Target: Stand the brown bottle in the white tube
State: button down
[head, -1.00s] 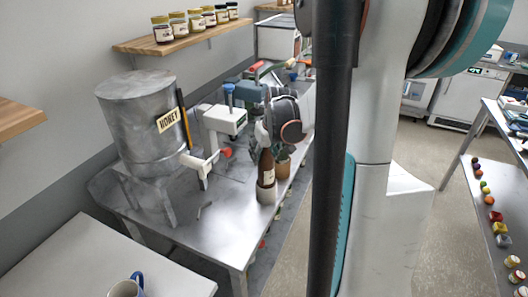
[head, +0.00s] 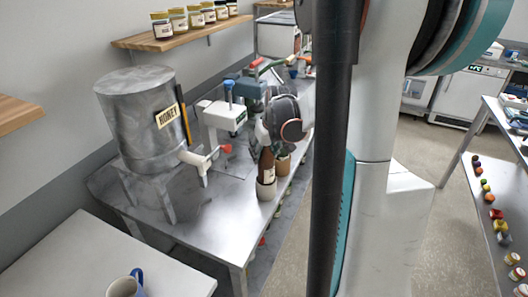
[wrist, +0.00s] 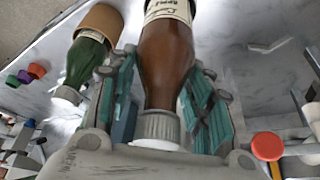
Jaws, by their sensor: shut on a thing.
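The brown bottle (head: 266,167) is upright, with its lower end apparently inside the white tube (head: 266,191) near the table's right edge. The tube hides the bottle's base, so I cannot tell how deep it sits. My gripper (head: 265,135) is around the bottle's upper part from above. In the wrist view, the brown bottle (wrist: 167,60) is between the two teal-padded fingers of my gripper (wrist: 160,108), which is shut on it. Its pale cap (wrist: 158,130) is close to my palm, and a cream label shows at the top. The tube is out of the wrist view.
A green bottle (wrist: 84,62) in a brown holder (wrist: 98,20) stands close beside my gripper; the holder also shows in the head view (head: 283,164). A metal honey tank (head: 140,118) with a tap (head: 200,161) stands left on the metal table (head: 200,222). The table's front is clear.

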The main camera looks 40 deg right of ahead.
jog(key=shift+f+b, duration=1.05)
jog(key=shift+f, duration=0.3)
dwell(0.6)
jog(key=shift+f, duration=0.3)
jog(key=shift+f+b, duration=0.65)
jog(key=shift+b, duration=0.1)
jog(key=c, duration=0.7)
grip_release()
jog(key=o, duration=0.5)
jog(key=shift+o, duration=0.2)
jog(key=shift+r, duration=0.3)
